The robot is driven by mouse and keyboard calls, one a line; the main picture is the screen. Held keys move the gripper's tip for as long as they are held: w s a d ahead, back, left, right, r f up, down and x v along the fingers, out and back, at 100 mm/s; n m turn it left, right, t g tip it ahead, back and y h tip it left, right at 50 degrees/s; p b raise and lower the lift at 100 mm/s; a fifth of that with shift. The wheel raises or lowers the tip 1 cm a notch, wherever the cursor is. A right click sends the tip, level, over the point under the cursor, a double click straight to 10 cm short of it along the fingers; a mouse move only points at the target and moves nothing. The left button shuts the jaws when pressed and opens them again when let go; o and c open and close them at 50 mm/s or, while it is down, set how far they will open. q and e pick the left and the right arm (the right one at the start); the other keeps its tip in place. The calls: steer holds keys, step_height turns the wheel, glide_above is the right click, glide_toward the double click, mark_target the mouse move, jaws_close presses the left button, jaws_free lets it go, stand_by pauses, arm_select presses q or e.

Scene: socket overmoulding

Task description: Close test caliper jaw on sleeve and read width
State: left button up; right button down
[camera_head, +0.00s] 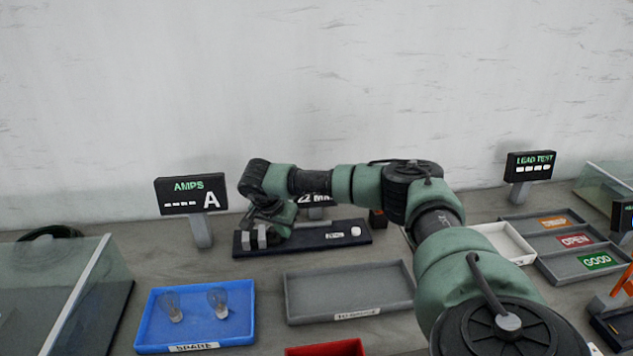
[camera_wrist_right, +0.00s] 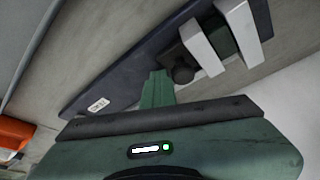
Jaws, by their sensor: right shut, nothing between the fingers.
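The test caliper is a long dark base plate (camera_head: 318,240) below the wall, and it runs diagonally across the wrist view (camera_wrist_right: 115,92). At its left end stand two pale jaw blocks, one jaw (camera_wrist_right: 201,47) nearer a dark round knob (camera_wrist_right: 183,74) and the other jaw (camera_wrist_right: 246,33) farther off. A dark block, seemingly the sleeve (camera_wrist_right: 220,40), sits between them; I cannot tell if both jaws touch it. My right gripper (camera_wrist_right: 157,88) is shut and empty, its fingertips close to the knob; contact is unclear. My left gripper is out of view.
A display reading "22 M…" (camera_head: 318,199) is partly hidden behind my right arm. The AMPS display (camera_head: 190,193) stands left. A blue tray with bulbs (camera_head: 248,318), an empty grey tray (camera_head: 300,312) and a red bin (camera_head: 325,350) lie in front. Sorting trays (camera_head: 548,222) are right.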

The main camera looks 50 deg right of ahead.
stand_by(0.7)
steer(key=shift+s+d+p, duration=0.1)
steer(key=shift+s+p, duration=0.05)
steer(key=shift+p, duration=0.15)
steer(key=shift+d+r+p, duration=0.1)
steer(key=shift+r+p, duration=0.2)
steer(key=shift+r, duration=0.05)
step_height(320, 180, up, 6)
steer(key=p, duration=0.5)
steer(key=shift+s+d+r, duration=0.15)
